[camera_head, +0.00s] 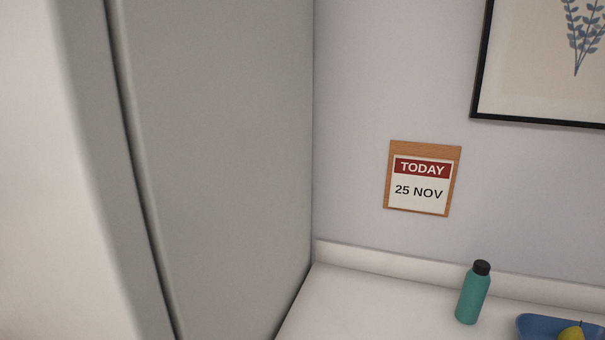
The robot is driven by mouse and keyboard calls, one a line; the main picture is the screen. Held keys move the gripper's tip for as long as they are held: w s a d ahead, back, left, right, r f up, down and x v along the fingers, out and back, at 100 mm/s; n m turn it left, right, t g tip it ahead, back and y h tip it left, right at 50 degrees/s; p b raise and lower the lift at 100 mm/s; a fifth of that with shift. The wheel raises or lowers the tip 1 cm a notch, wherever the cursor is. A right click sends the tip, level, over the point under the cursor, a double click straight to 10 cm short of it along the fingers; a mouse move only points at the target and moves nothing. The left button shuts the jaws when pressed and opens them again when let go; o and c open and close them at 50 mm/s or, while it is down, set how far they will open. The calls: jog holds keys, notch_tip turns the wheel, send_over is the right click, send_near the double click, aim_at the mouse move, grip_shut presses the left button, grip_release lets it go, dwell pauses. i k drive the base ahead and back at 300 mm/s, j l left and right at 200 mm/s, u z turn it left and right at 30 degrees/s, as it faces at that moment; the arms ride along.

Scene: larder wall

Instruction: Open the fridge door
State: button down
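A tall grey cabinet body, which looks like the fridge (220,170), fills the left half of the view, seen from its side. A dark, nearly vertical seam (137,185) runs down it and sets off a narrow grey strip that looks like the edge of the fridge door (95,150). The door looks shut along this seam. A pale, blurred surface (35,190) covers the far left; I cannot tell whether it is the door's front. No handle shows. My gripper is not in view.
A white counter (370,305) with a low backsplash adjoins the fridge on the right. On it stand a teal bottle with a black cap (471,297) and a blue tray (533,327) with a yellow fruit. A calendar (421,180) and a framed plant picture (540,60) hang on the wall.

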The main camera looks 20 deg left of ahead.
aim_at(78, 263)
jog(key=u, duration=2.45)
jog(key=z, duration=0.15)
jog(key=k+j, duration=0.05)
